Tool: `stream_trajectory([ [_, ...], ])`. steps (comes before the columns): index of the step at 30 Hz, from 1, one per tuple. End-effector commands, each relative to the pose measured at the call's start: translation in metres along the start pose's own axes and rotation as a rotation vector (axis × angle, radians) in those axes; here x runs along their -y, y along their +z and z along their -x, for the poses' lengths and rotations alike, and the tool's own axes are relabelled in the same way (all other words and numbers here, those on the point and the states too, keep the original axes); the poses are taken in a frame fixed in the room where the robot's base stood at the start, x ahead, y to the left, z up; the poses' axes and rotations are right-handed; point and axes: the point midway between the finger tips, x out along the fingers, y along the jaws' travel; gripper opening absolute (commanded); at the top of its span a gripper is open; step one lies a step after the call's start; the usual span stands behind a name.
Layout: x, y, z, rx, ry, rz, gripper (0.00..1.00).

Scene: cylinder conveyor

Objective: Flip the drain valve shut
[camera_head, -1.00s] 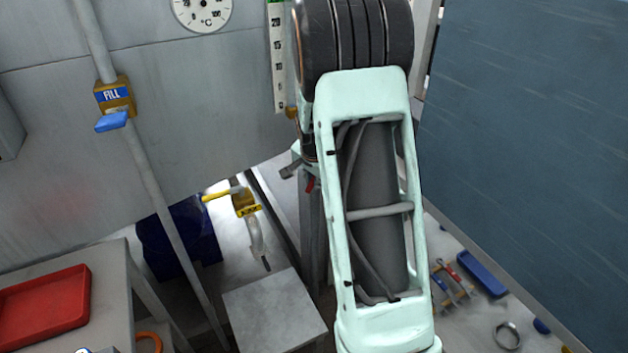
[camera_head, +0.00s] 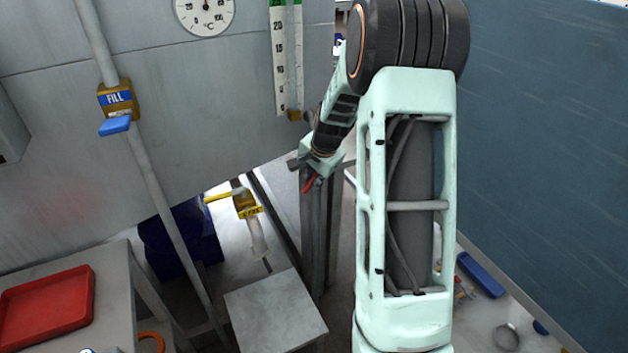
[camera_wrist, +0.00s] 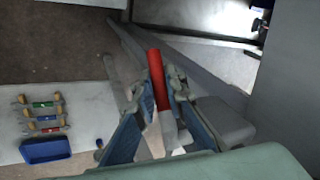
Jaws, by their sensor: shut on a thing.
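The yellow valve (camera_head: 245,203) is low in the middle of the head view, under the tank, with an outlet pipe (camera_head: 258,240) hanging below it. Its yellow lever (camera_head: 219,196) points left, about level. The small writing on its label is not readable. My gripper (camera_head: 309,178) is right of the valve, clear of the lever, beside a grey post. In the wrist view my gripper (camera_wrist: 160,84) is shut on a red bar (camera_wrist: 156,72), which has a pale lower part between the fingers. The red bar shows small in the head view (camera_head: 309,184). The valve is not recognisable in the wrist view.
The FILL valve (camera_head: 117,98) with a blue lever is at upper left. A grey block (camera_head: 275,308) stands below the yellow valve, and a blue container (camera_head: 180,240) behind. The grey post (camera_head: 316,235) is close to my gripper. A blue panel (camera_head: 535,120) bounds the right.

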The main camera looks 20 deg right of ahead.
Motion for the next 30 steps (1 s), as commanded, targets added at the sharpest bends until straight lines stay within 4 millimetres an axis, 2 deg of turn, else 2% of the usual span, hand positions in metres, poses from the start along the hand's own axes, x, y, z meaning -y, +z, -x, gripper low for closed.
stream_trajectory([
  [30, 0.024, 0.009, 0.037, 0.637, -0.289, -0.317, 0.0],
])
